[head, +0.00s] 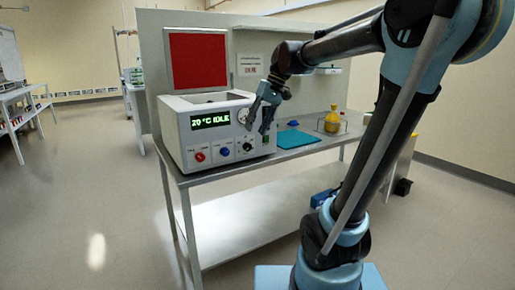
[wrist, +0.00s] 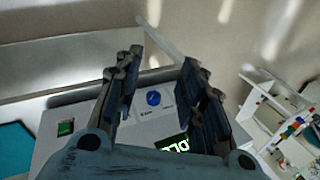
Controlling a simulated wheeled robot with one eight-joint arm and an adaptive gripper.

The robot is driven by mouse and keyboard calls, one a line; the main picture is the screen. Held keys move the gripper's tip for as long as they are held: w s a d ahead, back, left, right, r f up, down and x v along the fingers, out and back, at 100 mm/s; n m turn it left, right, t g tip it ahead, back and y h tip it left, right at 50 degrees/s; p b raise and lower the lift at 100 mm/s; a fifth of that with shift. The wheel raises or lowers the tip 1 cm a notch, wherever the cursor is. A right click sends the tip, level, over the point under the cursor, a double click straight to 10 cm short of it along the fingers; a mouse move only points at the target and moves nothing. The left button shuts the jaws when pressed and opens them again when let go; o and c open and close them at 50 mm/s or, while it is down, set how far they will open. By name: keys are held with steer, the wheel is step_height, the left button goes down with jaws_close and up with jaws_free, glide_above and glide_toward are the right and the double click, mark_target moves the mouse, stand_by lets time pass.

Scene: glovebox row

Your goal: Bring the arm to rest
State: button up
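My arm reaches in from the right in the head view, bent over the bench. My gripper (head: 262,112) is in front of the benchtop machine (head: 180,145), near the right part of its front panel. In the wrist view my gripper (wrist: 163,62) has its two fingers spread apart with nothing between them. The machine's blue knob (wrist: 153,98) shows between and beyond the fingers. I cannot tell whether a finger touches the panel. The machine's display (head: 210,120) reads 20 °C IDLE.
A red panel (head: 198,60) stands upright behind the machine. On the metal bench (head: 200,180) lie a teal mat (head: 297,138) and, farther right, a yellow flask (head: 332,122) in a wire holder. Open floor (head: 90,200) lies left of the bench. A shelved table (wrist: 285,115) shows in the wrist view.

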steer(key=s+d+f+m+t+h, duration=0.1)
steer(key=s+d+f+h, duration=0.1)
steer(key=s+d+f, duration=0.6)
steer(key=s+d+f+m+t+h, duration=0.2)
steer(key=s+d+f, duration=0.7)
steer(key=f, duration=0.7)
steer(key=shift+d+m+h, duration=0.3)
steer(key=shift+d, duration=0.6)
steer(key=shift+s+d+f, duration=0.15)
steer(key=shift+d+f, duration=0.05)
steer(key=shift+f, duration=0.05)
steer(key=shift+c, duration=0.4)
steer(key=shift+a, duration=0.1)
